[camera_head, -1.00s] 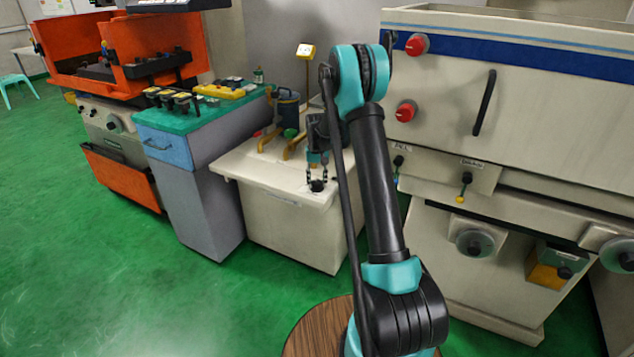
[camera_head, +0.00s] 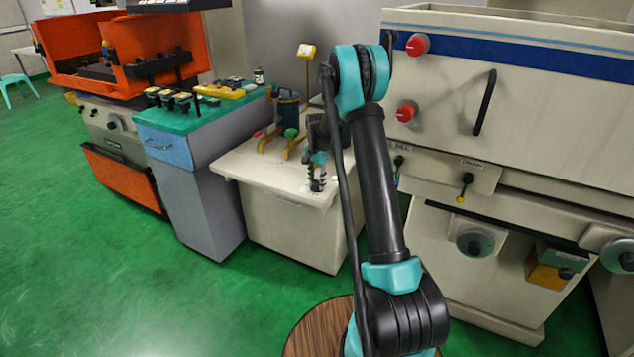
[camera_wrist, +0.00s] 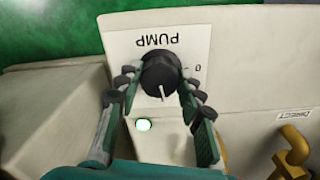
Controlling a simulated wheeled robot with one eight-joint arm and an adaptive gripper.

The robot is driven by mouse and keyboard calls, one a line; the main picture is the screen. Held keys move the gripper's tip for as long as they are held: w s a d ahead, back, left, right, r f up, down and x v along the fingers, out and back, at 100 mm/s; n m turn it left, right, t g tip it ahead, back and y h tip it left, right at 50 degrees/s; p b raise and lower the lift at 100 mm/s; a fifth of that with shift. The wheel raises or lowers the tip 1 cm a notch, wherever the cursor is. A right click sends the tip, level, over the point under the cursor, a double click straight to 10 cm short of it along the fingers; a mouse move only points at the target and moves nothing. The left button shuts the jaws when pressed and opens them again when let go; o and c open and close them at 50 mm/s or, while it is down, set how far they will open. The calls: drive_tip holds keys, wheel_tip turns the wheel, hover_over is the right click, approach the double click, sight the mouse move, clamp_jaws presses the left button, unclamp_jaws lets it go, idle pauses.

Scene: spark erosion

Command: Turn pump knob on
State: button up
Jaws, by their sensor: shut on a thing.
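The pump knob (camera_wrist: 161,72) is black and round, on a white plate (camera_wrist: 118,42) marked PUMP, upside down in the wrist view. Its white pointer line points toward the bottom of the picture, away from the 0 mark at its right. My gripper (camera_wrist: 158,82) is shut on the knob, one finger on each side. In the head view my gripper (camera_head: 317,180) is down on the white tank's top (camera_head: 262,172), with the knob mostly hidden by the fingers. A small lamp (camera_wrist: 143,125) with a green rim glows white beside the knob.
Yellow pipes (camera_head: 292,147) and a dark blue canister (camera_head: 288,108) stand behind my gripper on the tank. A large cream machine (camera_head: 560,90) with red knobs stands at right. A grey cabinet (camera_head: 205,200) stands left.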

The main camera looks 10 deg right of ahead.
sight(317, 182)
drive_tip(key=shift+m, duration=1)
drive_tip(key=o, duration=1.2)
drive_tip(key=shift+c, duration=0.2)
wheel_tip(317, 182, up, 12)
